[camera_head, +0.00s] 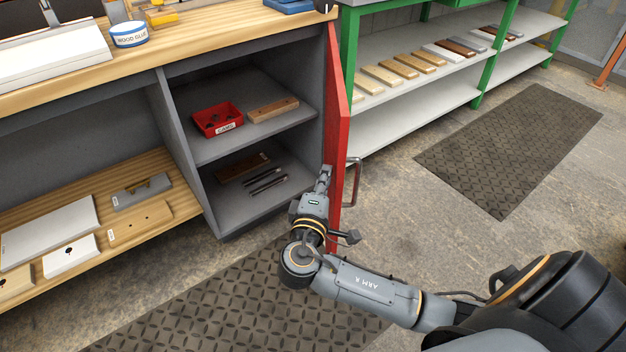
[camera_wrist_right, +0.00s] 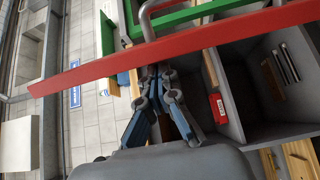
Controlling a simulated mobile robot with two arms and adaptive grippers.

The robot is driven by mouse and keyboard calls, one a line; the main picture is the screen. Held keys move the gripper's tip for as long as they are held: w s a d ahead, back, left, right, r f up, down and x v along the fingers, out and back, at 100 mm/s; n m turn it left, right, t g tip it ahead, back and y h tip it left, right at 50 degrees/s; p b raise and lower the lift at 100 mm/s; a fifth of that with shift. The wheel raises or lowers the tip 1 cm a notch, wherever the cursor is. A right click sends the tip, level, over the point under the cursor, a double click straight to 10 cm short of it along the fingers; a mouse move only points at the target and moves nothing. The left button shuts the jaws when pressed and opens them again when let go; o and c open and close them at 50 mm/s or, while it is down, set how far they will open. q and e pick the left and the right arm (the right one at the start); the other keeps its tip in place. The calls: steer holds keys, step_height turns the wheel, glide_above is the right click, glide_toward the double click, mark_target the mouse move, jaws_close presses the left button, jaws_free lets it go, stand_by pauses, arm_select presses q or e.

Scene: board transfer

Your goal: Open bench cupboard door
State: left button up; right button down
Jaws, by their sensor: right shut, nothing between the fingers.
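The red cupboard door (camera_head: 340,110) stands swung open at the right side of the bench cupboard (camera_head: 245,110), roughly edge-on to the head view. Its metal bar handle (camera_head: 351,182) is on the outer face, turned to the right. My right gripper (camera_head: 326,172) is shut and empty, at the inner face of the door near its lower part. In the right wrist view the door (camera_wrist_right: 100,68) crosses the picture as a long red band, with my right gripper's fingertips (camera_wrist_right: 152,72) close against it. I cannot tell if they touch. My left gripper is not in view.
Inside the cupboard are a red bin (camera_head: 217,119) and a wooden block (camera_head: 273,109) on the upper shelf, and dark bars (camera_head: 266,183) below. A green-framed rack (camera_head: 480,70) with boards stands right of the door. Dark mats (camera_head: 510,145) lie on the floor.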

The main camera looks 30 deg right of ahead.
mark_target(361, 163)
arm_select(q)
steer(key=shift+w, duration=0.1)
arm_select(e)
steer(key=shift+s+d, duration=0.1)
